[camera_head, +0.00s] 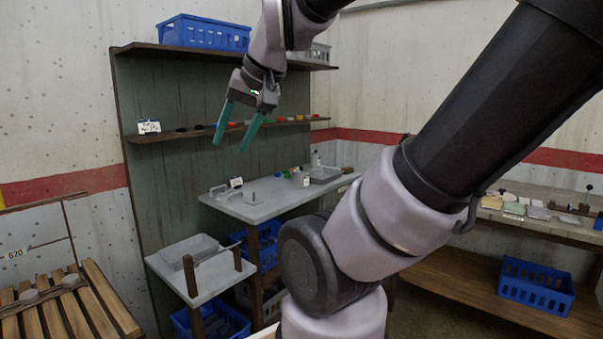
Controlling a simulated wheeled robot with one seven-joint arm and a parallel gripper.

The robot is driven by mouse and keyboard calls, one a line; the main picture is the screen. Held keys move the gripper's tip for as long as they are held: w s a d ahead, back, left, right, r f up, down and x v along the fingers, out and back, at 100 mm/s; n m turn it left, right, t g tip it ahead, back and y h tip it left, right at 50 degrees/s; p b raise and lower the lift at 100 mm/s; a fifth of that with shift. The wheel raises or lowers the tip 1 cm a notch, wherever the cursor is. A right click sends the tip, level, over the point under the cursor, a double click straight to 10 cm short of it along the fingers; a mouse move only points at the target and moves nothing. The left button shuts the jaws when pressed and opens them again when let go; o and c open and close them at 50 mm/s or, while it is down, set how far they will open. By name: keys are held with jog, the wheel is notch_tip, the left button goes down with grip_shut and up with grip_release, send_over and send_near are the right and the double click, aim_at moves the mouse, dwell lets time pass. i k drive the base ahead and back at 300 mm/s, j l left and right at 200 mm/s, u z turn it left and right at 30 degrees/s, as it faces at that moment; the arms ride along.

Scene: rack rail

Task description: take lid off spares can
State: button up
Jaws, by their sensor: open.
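My gripper (232,143) hangs from my arm at the upper middle of the head view, its two teal fingers pointing down and spread apart. Nothing is between the fingers. It appears in front of the dark green back panel, high over the grey worktop (262,208). Small items stand toward the back of that worktop, including a small greyish one (302,180) that may be the spares can. It is too small to tell whether it has a lid. My arm hides part of the scene on the right.
A narrow shelf (170,136) with small coloured items runs behind my gripper. Blue crates stand on the top shelf (203,32) and under the right bench (536,286). A lower stand (180,265) holds a grey tray (188,249). A wooden slatted pallet (95,300) is at lower left.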

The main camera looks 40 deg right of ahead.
aim_at(300, 181)
jog(key=i+l, duration=0.25)
jog(key=l, duration=0.2)
jog(key=i+l+u, duration=0.1)
jog(key=l, duration=0.4)
jog(key=i+l, duration=0.35)
jog(key=l, duration=0.15)
jog(key=i+l+u, duration=0.1)
jog(key=l, duration=0.4)
jog(key=i+l, duration=0.3)
jog(key=l, duration=0.2)
jog(key=i+l+u, duration=0.15)
jog(key=l, duration=0.35)
jog(key=i+l, duration=0.2)
jog(key=l, duration=0.3)
jog(key=i+l+u, duration=0.1)
jog(key=l, duration=0.45)
jog(key=i, duration=0.1)
